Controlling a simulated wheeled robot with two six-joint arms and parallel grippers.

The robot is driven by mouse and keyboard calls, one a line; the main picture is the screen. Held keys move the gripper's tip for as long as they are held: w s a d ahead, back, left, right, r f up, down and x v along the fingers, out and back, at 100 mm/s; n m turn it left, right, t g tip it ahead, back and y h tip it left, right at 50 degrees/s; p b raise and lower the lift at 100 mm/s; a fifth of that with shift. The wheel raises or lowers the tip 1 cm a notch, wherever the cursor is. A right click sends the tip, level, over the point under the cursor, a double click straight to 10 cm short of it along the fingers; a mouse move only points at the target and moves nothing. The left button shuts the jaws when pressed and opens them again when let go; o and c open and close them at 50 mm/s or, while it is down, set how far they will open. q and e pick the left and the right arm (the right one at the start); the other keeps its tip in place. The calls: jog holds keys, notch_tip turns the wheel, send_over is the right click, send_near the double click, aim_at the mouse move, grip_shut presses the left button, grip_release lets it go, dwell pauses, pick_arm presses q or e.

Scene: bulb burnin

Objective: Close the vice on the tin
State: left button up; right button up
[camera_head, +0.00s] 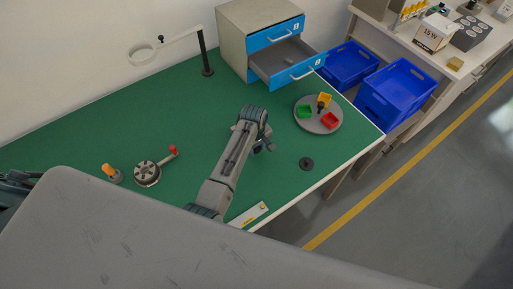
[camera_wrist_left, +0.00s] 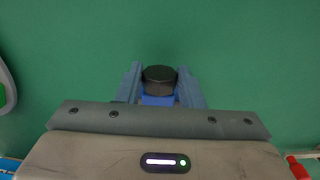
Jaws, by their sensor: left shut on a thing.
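My left gripper (camera_head: 268,147) is low over the green bench, near its middle. In the left wrist view its two fingers (camera_wrist_left: 161,88) are closed on either side of a dark round-topped thing (camera_wrist_left: 160,74) with a blue part below it. I cannot tell whether this is the tin or a part of the vice. My right gripper is not in view.
A round grey tray (camera_head: 335,106) with coloured bins stands right of the gripper. A drawer cabinet (camera_head: 234,41) with an open drawer is behind. A red-knobbed crank wheel (camera_head: 147,174) is at left. A black disc (camera_head: 306,163) lies near the bench's right edge.

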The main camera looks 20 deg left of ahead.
pick_arm(q)
jog(key=shift+w+d+g+y, duration=0.15)
jog(key=shift+w+g+y, duration=0.1)
jog(key=shift+g+y, duration=0.55)
jog(key=shift+w+d+g+y+b, duration=0.1)
jog(key=shift+g+y+b, duration=0.3)
jog(key=shift+g, duration=0.4)
jog(key=g+y+b, duration=0.1)
jog(key=g+b, duration=0.1)
jog(key=shift+w+d+f+y+b, duration=0.1)
jog(key=shift+f+y+b, duration=0.15)
jog(key=shift+y+b, duration=0.15)
jog(key=shift+r+g+y+b, duration=0.1)
jog(key=shift+g+y+b, duration=0.3)
jog(key=shift+g+b, duration=0.35)
jog(key=o, duration=1)
